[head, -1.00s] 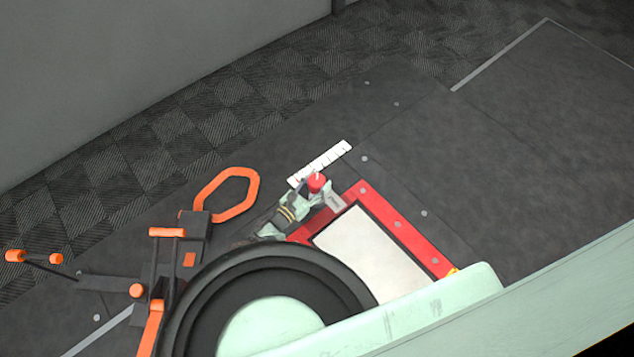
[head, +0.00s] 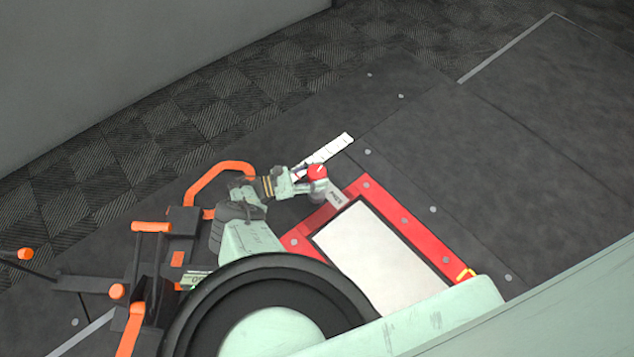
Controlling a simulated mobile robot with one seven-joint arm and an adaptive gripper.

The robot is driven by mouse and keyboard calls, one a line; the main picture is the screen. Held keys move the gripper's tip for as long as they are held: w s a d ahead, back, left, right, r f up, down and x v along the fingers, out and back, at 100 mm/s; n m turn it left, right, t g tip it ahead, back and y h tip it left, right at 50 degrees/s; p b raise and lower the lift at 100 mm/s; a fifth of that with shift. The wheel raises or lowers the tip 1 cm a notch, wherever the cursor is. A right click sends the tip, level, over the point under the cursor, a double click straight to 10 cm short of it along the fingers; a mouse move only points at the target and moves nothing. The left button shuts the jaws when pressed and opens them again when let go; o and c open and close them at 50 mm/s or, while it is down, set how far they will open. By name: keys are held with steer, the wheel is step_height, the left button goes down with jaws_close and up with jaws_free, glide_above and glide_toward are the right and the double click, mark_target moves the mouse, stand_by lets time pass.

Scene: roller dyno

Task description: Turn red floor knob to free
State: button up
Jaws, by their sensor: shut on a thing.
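The red floor knob (head: 318,171) stands on the dark floor plate, just off the upper left corner of a red-framed panel. A small white mark shows on its top. My gripper (head: 308,180) comes in from the left and is shut on the knob, its fingers around the knob's sides. The knob's lower part is hidden by the fingers.
A white scale strip (head: 330,149) lies behind the knob. The red frame (head: 405,218) surrounds a pale panel (head: 375,255). An orange handle loop (head: 205,180) and black equipment with orange parts stand at left. The floor at right is clear.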

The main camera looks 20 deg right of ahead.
steer(key=m+g+b, duration=0.1)
steer(key=b, duration=0.1)
steer(key=m+g+b, duration=0.1)
steer(key=g+b, duration=0.1)
steer(key=shift+f+y, duration=0.3)
steer(key=shift+f, duration=0.1)
steer(key=m+g+b, duration=0.1)
steer(key=g+y+b, duration=0.1)
steer(key=shift+r+m+g+b, duration=0.3)
steer(key=shift+m+g, duration=0.1)
steer(key=shift+r, duration=0.1)
